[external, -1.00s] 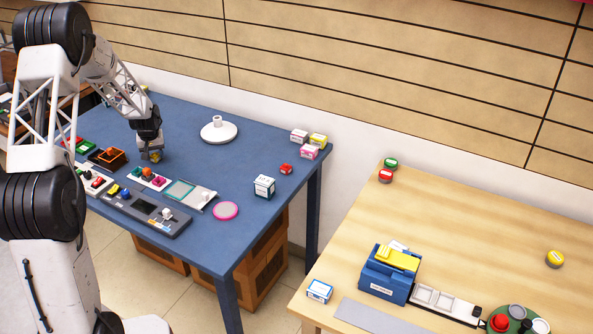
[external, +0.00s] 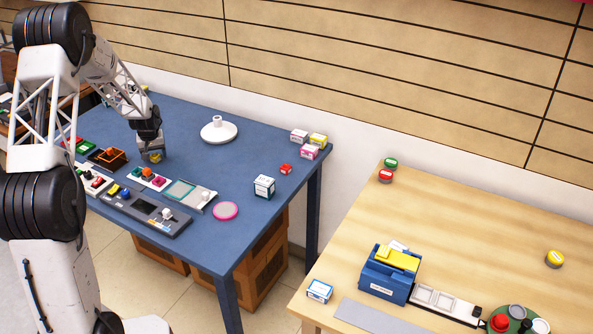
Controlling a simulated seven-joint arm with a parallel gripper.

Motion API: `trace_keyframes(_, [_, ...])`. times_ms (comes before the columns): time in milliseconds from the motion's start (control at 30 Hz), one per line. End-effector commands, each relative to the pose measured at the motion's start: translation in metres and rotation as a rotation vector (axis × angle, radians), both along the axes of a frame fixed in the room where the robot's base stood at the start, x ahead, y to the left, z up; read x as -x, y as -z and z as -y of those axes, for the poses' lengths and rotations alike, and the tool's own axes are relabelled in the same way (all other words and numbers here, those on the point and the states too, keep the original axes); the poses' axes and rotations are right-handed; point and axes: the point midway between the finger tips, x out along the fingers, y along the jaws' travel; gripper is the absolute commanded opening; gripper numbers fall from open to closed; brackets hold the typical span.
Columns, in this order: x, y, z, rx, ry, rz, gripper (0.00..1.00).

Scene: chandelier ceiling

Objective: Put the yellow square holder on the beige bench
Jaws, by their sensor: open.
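A small yellow object (external: 155,158), which looks like the yellow square holder, sits on the blue table (external: 240,140). My gripper (external: 152,155) points down right at it with the fingers open. The fingers partly hide the object, and I cannot tell whether they touch it. The beige bench (external: 480,230) is the light wooden table at the right, apart from the blue table.
On the beige bench stand a blue box (external: 383,283) with a yellow top piece, a white-and-blue carton (external: 319,291) and round-lidded jars. Its middle is clear. The blue table holds a white round dish (external: 219,132), small cartons and a grey panel (external: 150,213).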

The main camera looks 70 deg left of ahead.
Motion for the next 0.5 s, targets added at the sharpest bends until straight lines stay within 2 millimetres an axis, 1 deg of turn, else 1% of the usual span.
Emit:
trace_keyframes(167, [0.0,-0.011,0.001,-0.001,0.0,0.0,0.7])
trace_keyframes(267, [0.0,-0.021,0.003,-0.002,0.0,0.0,0.7])
trace_keyframes(500, [0.0,-0.055,0.008,-0.002,0.0,0.0,0.7])
